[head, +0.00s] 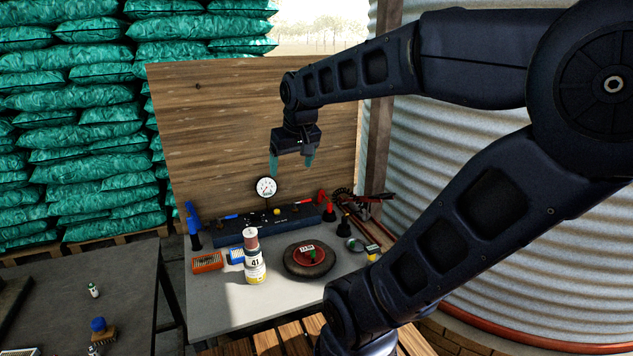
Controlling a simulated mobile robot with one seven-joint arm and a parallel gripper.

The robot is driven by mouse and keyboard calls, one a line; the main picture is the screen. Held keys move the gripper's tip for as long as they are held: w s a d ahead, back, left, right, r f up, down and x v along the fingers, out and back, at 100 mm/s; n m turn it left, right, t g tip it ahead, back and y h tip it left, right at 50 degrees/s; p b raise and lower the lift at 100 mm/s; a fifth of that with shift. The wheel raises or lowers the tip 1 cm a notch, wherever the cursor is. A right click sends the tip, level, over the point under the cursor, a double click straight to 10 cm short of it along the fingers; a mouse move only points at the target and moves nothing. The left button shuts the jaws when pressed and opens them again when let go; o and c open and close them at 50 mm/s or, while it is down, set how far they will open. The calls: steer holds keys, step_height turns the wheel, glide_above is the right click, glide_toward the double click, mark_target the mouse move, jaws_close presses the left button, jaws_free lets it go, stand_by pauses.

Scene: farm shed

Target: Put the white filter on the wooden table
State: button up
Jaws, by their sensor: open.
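My gripper (291,163) is open and empty, with teal fingers pointing down. It hangs in front of the upright wooden board, above the back part of the grey workbench (215,315). No thing is plainly recognisable as the white filter. A white bottle (255,268) marked 41, with a brownish upper part and pale top, stands upright on the bench. A small white container (93,290) stands on the dark table at left. Wooden slats (268,344), possibly the wooden table, show at the bottom edge, partly hidden by my arm.
The bench's front left is clear. Corrugated metal (480,165) stands at right.

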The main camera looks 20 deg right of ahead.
steer(key=shift+o, duration=0.5)
steer(key=s+d+f+m, duration=0.1)
steer(key=s+d+f, duration=0.1)
steer(key=s, duration=0.5)
steer(key=shift+d+f+m, duration=0.3)
steer(key=shift+d+f, duration=0.1)
steer(key=shift+d, duration=0.5)
